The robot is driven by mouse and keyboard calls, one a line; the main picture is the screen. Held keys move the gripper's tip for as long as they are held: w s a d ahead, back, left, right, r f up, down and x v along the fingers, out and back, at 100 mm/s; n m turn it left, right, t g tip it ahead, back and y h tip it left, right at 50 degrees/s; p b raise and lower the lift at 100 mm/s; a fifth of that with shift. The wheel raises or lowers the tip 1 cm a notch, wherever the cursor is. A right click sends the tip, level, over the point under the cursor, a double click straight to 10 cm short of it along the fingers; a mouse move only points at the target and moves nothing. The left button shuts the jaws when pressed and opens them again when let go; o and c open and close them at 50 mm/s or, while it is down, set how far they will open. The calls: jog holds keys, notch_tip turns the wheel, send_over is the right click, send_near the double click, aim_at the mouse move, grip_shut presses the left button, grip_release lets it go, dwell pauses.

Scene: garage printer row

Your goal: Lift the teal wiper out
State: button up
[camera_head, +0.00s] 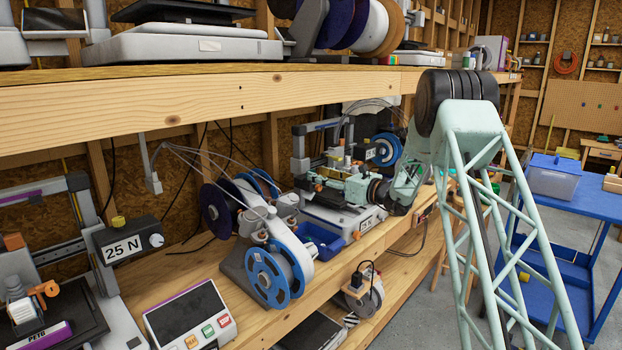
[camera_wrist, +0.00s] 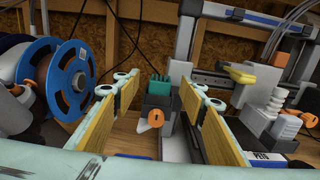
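The teal wiper (camera_wrist: 158,84) shows in the wrist view as a small teal piece with a ridged top. It stands upright in a dark grey holder (camera_wrist: 158,101) with an orange round knob (camera_wrist: 155,118) on its front. My gripper (camera_wrist: 156,78) is open, its two yellow-padded fingers spread left and right of the wiper and holder. Gaps show on both sides, and nothing is held. In the head view my gripper (camera_head: 329,185) is low over the bench at the farther printer; the wiper cannot be made out clearly there. The lower part of the wiper is hidden in the holder.
A blue-rimmed filament spool (camera_wrist: 75,80) stands close to the left of my gripper. A grey printer frame (camera_wrist: 187,45) rises behind, with pale blocks and a yellow part (camera_wrist: 243,75) to the right. An overhead wooden shelf (camera_head: 200,95) runs above the bench.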

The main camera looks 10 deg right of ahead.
aim_at(311, 170)
jog(key=shift+w, duration=0.1)
jog(key=shift+b+x, duration=0.55)
jog(key=shift+x, duration=1.95)
jog(key=shift+c, duration=0.9)
jog(key=c, duration=0.7)
